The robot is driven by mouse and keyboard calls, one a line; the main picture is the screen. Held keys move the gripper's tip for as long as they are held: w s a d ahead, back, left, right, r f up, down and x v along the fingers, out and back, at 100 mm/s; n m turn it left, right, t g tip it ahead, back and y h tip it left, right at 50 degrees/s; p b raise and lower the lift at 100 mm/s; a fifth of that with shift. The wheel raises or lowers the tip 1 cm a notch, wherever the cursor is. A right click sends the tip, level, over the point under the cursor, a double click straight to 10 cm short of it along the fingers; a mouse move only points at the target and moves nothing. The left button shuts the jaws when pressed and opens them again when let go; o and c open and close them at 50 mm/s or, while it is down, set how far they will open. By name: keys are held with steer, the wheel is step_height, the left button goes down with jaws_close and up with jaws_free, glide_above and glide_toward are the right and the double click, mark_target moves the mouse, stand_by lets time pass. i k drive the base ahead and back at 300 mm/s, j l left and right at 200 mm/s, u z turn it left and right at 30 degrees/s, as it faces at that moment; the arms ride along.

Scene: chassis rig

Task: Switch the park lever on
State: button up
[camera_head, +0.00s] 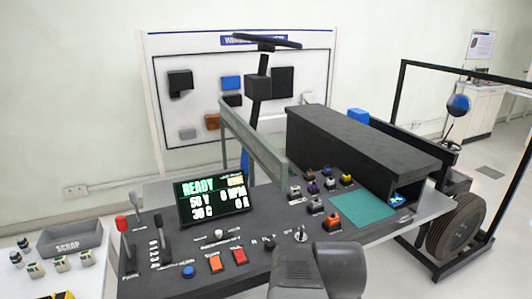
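A dark console (210,275) carries a cluster of levers at its left end. One lever has a red knob (121,222), one a grey knob (133,198) and one a black grip (159,222). The labels are too small to read surely, so I cannot tell for certain which is the park lever. All three stand roughly upright. A lit display (214,199) reads READY, 50 V and 0 RPM. Grey parts of my arm (340,266) show at the bottom centre, right of the levers. My gripper's fingers do not show.
Blue, orange and red buttons (239,256) and a small metal toggle (301,234) lie on the console. A long black box (355,140) and a green mat (361,211) are to the right. A grey SCRAP bin (72,239) stands left. A wheeled frame (457,225) stands far right.

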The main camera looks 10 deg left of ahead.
mark_target(121, 223)
steer(key=u, duration=1.6)
steer(key=i+j+u, duration=0.1)
steer(key=i, duration=0.3)
steer(key=i+j+u, duration=0.1)
steer(key=i, duration=0.35)
steer(key=j, duration=0.1)
